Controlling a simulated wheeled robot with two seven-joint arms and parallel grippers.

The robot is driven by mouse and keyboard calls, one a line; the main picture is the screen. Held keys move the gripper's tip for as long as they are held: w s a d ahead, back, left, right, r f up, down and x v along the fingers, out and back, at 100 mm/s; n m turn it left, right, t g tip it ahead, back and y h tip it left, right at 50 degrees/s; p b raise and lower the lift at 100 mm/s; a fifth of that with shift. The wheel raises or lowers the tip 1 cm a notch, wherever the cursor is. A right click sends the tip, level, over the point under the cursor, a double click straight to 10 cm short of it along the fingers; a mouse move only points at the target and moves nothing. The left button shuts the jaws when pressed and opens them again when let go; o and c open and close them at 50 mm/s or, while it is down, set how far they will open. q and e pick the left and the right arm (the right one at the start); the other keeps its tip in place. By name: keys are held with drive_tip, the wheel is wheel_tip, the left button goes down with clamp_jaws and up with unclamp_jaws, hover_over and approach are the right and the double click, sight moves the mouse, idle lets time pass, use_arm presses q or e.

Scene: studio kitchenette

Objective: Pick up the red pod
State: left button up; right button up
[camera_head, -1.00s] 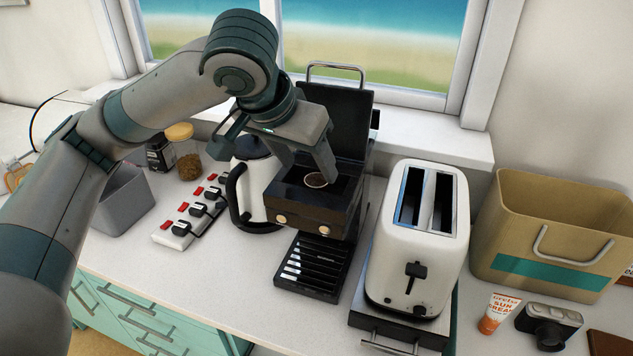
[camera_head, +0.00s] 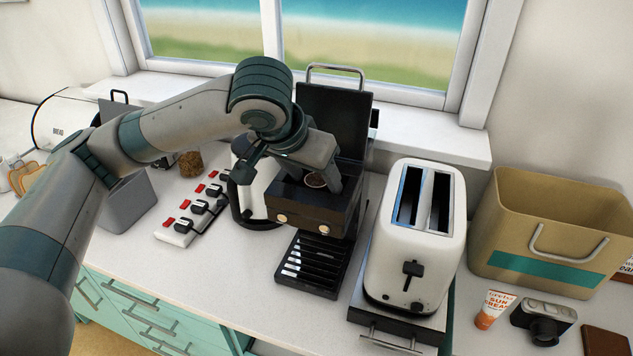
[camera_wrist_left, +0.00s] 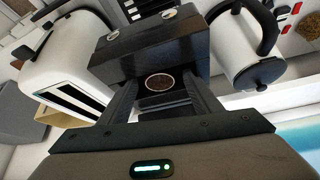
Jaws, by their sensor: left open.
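A small round pod (camera_head: 315,179) with a pale rim and a brown top sits in the top of the black coffee machine (camera_head: 309,207), under its raised lid (camera_head: 335,120). No red shows on it from these angles. My left gripper (camera_head: 311,182) is open and points down at the machine's top, its fingers on either side of the pod. In the left wrist view, the pod (camera_wrist_left: 160,82) lies between the two open fingers (camera_wrist_left: 162,100), with gaps to both. The right gripper is not in view.
A white toaster (camera_head: 418,235) stands close to the right of the machine. A white kettle (camera_head: 255,190) and a power strip (camera_head: 194,212) are to its left. A tan basket (camera_head: 552,232), a sun cream tube (camera_head: 493,308) and a camera (camera_head: 543,320) are at the far right.

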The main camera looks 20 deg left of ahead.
sight(315, 185)
use_arm(q)
drive_tip(key=shift+c, duration=0.6)
drive_tip(key=c, duration=1)
drive_tip(key=shift+r, duration=0.1)
drive_tip(key=shift+r, duration=0.45)
drive_tip(key=r+b, duration=0.1)
drive_tip(key=r, duration=0.2)
drive_tip(key=shift+s+d+r+b, duration=0.15)
drive_tip(key=shift+s+d+b, duration=0.05)
drive_tip(key=shift+b, duration=0.15)
drive_tip(key=s+d+r+b, duration=0.1)
drive_tip(key=s+d+r, duration=0.1)
drive_tip(key=s, duration=0.1)
drive_tip(key=s+d+r, duration=0.2)
drive_tip(key=s, duration=0.1)
drive_tip(key=s+d+r+b, duration=0.1)
drive_tip(key=s+d+r, duration=0.1)
drive_tip(key=s, duration=0.1)
drive_tip(key=shift+d+r+b, duration=0.3)
drive_tip(key=shift+d+r, duration=0.05)
drive_tip(key=shift+d, duration=0.05)
